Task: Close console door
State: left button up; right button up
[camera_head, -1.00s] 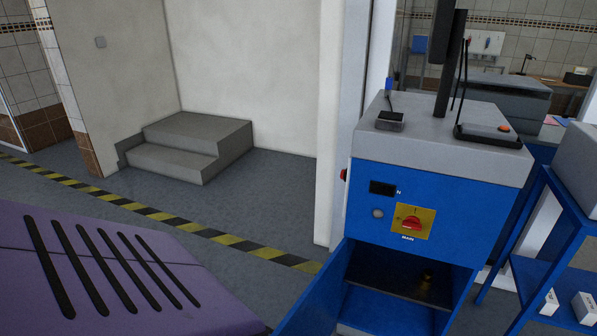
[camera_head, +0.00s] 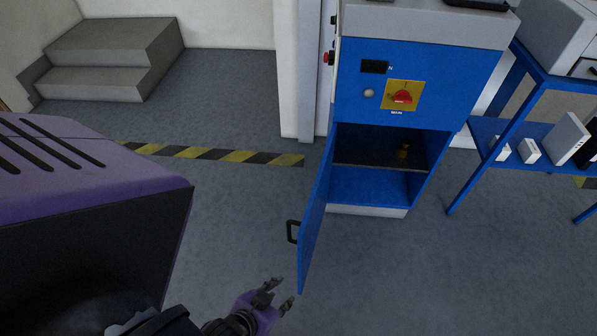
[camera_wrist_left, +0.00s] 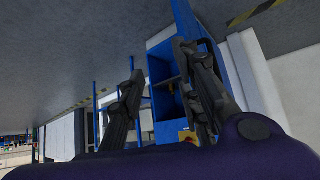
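The blue console (camera_head: 415,80) stands ahead in the head view, with a grey top and a yellow plate with a red switch. Its door (camera_head: 316,225) hangs open on the left, swung out toward me, with a black handle (camera_head: 292,231) on its outer face. The compartment (camera_head: 385,165) behind it is exposed. My left gripper (camera_head: 283,292) is low in front, just left of the door's free edge and below the handle, apart from both. In the left wrist view its fingers (camera_wrist_left: 160,90) are spread with nothing between them. My right gripper is not in view.
A blue rack (camera_head: 500,140) with small white boxes stands right of the console. A white pillar (camera_head: 298,70) is behind it to the left. Grey steps (camera_head: 115,55) are at the back left. The floor around the door is clear.

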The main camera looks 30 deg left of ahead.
aim_at(310, 214)
jog(key=k+j, duration=0.1)
jog(key=j, duration=0.95)
jog(key=k+j, duration=0.55)
jog(key=j, duration=0.15)
jog(key=j+z, duration=0.2)
jog(key=z, duration=0.6)
